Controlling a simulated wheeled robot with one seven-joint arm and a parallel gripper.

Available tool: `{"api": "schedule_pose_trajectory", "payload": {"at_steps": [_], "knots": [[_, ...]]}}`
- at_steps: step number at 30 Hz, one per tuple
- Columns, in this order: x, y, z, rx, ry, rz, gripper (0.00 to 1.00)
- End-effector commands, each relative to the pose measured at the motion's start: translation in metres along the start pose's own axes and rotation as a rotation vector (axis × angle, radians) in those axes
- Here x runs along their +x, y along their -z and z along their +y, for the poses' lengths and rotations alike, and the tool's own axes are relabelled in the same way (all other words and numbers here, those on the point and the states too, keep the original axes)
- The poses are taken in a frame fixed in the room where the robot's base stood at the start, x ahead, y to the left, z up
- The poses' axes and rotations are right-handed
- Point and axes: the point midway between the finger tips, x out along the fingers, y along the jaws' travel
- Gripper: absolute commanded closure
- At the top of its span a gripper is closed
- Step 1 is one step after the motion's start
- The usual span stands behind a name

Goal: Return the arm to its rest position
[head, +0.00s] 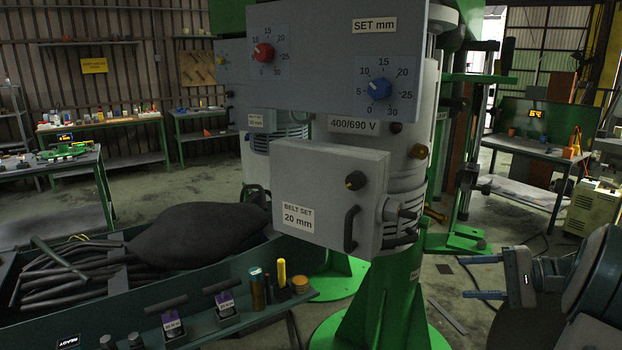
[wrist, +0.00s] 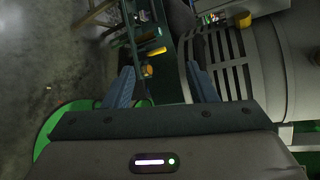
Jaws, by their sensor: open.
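My gripper (head: 471,278) is at the lower right of the head view, its two fingers pointing left and spread apart with nothing between them. It also shows in the wrist view (wrist: 159,68), with a clear gap between the blue fingers. The green and grey disperser machine (head: 385,240) stands to the left of my gripper, apart from it in the head view. Its grey box labelled "BELT SET 20 mm" (head: 325,195) has a black knob and a handle. Above it, the wide panel has a red knob (head: 263,53) and a blue knob (head: 379,89).
Work tables (head: 100,125) stand at the back left, and another table (head: 525,148) at the right. Floor between them is open.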

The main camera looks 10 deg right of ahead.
Motion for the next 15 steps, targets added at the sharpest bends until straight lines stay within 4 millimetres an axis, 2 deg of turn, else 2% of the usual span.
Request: {"api": "schedule_pose_trajectory", "payload": {"at_steps": [1,5,9,12,15], "knots": [[0.018,-0.010,-0.003,-0.006,-0.056,-0.015,0.49],[0.064,-0.040,0.000,-0.023,-0.232,-0.045,0.49],[0.113,-0.086,0.013,-0.085,-0.469,-0.067,0.49],[0.136,-0.119,0.027,-0.156,-0.626,-0.070,0.49],[0.151,-0.150,0.042,-0.248,-0.770,-0.064,0.49]]}}
